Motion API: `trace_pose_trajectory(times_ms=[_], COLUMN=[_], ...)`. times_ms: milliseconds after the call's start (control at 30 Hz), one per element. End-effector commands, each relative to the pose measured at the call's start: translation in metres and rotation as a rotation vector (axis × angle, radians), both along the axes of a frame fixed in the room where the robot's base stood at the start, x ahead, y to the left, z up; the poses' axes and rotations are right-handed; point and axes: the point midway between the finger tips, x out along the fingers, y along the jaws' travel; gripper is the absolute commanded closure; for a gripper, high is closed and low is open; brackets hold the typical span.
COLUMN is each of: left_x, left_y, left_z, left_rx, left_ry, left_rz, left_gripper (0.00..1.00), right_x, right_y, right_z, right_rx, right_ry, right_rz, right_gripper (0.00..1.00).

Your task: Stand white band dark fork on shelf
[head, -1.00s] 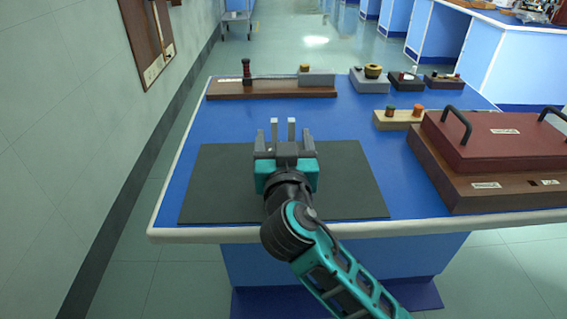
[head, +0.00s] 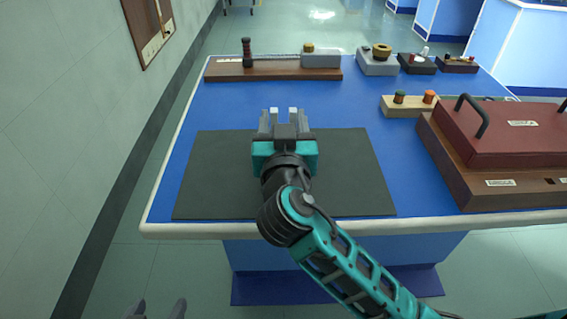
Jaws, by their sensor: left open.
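I cannot make out a dark fork with a white band, nor a shelf for it.
On the blue bench (head: 350,110) stand a long wooden base (head: 270,73) at the back, small grey and dark blocks (head: 378,62) at back right, a pale block with two knobs (head: 405,107), and a large red-lidded case (head: 510,135) at right. The mat's left part is clear.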

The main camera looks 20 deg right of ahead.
Motion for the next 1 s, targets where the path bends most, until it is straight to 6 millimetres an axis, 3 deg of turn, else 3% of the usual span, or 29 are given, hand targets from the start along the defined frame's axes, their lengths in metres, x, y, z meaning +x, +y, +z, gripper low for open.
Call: trace_pose_trajectory(times_ms=[567, 1000], left_x=[-0.0006, -0.0005], left_y=[0.0, 0.0], left_z=[-0.0002, 0.0006], left_rx=[0.0, 0.0], left_ry=[0.001, 0.001], left_rz=[0.0, 0.0], left_gripper=[0.26, 0.26], right_x=[0.0003, 0.0005], right_y=[-0.0001, -0.0001], right_z=[0.0002, 0.0023], right_rx=[0.0, 0.0], right_ry=[0.0, -0.004], right_rz=[0.0, 0.0], right_gripper=[1.0, 1.0])
